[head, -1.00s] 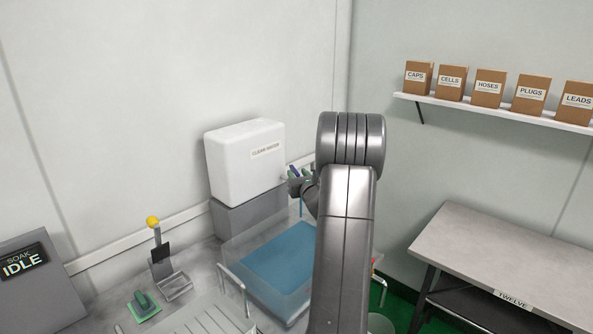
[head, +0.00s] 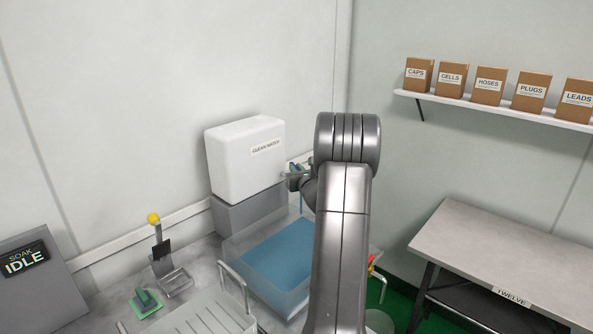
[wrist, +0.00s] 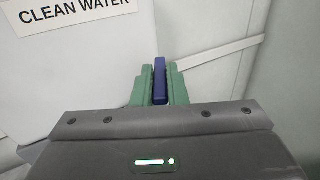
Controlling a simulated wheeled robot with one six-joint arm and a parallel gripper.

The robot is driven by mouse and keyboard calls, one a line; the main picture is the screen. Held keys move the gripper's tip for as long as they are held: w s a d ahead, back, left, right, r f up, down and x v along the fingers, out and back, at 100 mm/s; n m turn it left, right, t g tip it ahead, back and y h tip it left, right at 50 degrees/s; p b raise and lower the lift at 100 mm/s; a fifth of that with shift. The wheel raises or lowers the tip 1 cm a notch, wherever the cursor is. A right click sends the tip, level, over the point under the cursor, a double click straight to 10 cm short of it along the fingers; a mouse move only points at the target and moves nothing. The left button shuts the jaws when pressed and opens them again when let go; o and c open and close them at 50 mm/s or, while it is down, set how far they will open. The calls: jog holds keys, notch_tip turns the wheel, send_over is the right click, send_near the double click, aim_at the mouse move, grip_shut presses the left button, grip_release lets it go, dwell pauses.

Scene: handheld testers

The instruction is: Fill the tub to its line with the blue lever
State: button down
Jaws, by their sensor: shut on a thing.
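The white clean water tank (head: 240,165) stands on a grey block against the wall, and its labelled face also shows in the wrist view (wrist: 60,70). My gripper (head: 297,170) is beside the tank's right side. In the wrist view its green fingers (wrist: 159,88) are shut on the blue lever (wrist: 160,78), one on each side. The clear tub (head: 232,247) stands below, with blue water across it. A thin blue streak (head: 300,203) shows between the gripper and the tub. My arm hides the tub's right part, and I cannot make out the fill line.
A yellow-knobbed lever (head: 153,219), a green piece (head: 146,300) and a ribbed drain tray (head: 210,318) are left of the tub. A screen (head: 22,262) reads SOAK IDLE. A bench (head: 490,250) and a shelf of boxes (head: 500,108) are at right.

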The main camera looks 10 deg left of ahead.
jog(key=shift+w+d+r+n+g+y+p, duration=0.1)
jog(key=shift+w+d+n+g+y+p, duration=0.15)
jog(key=shift+n+g+y+p, duration=0.45)
jog(key=shift+w+d+n+g+y+p, duration=0.2)
jog(key=shift+d+n+g+y+p, duration=0.15)
jog(key=shift+n+g+y, duration=0.6)
jog(key=shift+w+d+r+n+g+y+p, duration=0.1)
jog(key=shift+w+d+n+g+y+p, duration=0.15)
jog(key=shift+n+g+y+p, duration=0.55)
jog(key=shift+f+t+y, duration=0.1)
jog(key=shift+t+y, duration=0.15)
jog(key=shift+y, duration=0.1)
jog(key=c, duration=1.4)
grip_release()
jog(key=shift+m, duration=0.25)
jog(key=shift+c, duration=0.2)
jog(key=b+v, duration=0.3)
jog(key=v, duration=1)
jog(key=shift+s+d, duration=0.25)
jog(key=shift+s, duration=0.1)
